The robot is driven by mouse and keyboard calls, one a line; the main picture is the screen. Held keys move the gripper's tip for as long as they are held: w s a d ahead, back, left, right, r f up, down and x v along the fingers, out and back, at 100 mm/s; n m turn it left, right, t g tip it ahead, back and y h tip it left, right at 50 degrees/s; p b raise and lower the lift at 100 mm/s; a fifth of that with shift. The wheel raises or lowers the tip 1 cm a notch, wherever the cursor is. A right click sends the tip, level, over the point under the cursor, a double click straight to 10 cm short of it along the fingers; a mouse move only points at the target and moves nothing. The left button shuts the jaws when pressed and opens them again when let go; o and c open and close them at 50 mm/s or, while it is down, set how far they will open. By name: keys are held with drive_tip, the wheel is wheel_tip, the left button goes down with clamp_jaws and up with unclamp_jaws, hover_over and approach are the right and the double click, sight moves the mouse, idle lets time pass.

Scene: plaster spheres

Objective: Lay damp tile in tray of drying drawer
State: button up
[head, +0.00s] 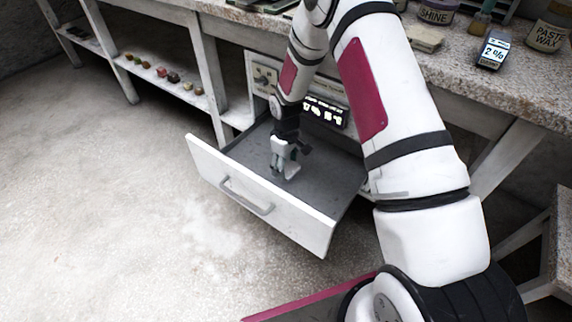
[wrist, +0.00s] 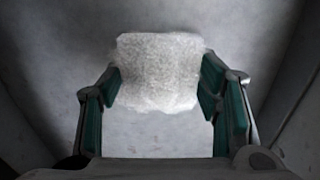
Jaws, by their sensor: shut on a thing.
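The drying drawer (head: 290,228) stands pulled open under the bench, with a white front and a bar handle. Its grey tray floor (head: 328,180) is bare around my gripper. My gripper (head: 284,172) points down inside the drawer, low over the tray. In the wrist view, its green-padded fingers are shut on the damp tile (wrist: 160,72), a pale, rough, squarish piece. The tile is mostly hidden by the fingers in the head view. I cannot tell whether it touches the tray floor.
A lit display panel (head: 324,112) sits on the cabinet behind the drawer. The speckled benchtop (head: 480,75) above holds jars and a small device (head: 493,50). A low shelf (head: 165,80) at left carries several small coloured lumps. The floor at left is clear.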

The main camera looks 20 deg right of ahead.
drive_tip(key=shift+f+b, duration=0.4)
drive_tip(key=shift+f, duration=0.25)
drive_tip(key=o, duration=1.3)
drive_tip(key=shift+c, duration=0.2)
drive_tip(key=shift+r+p, duration=1.3)
drive_tip(key=shift+r, duration=0.7)
drive_tip(key=shift+r, duration=0.1)
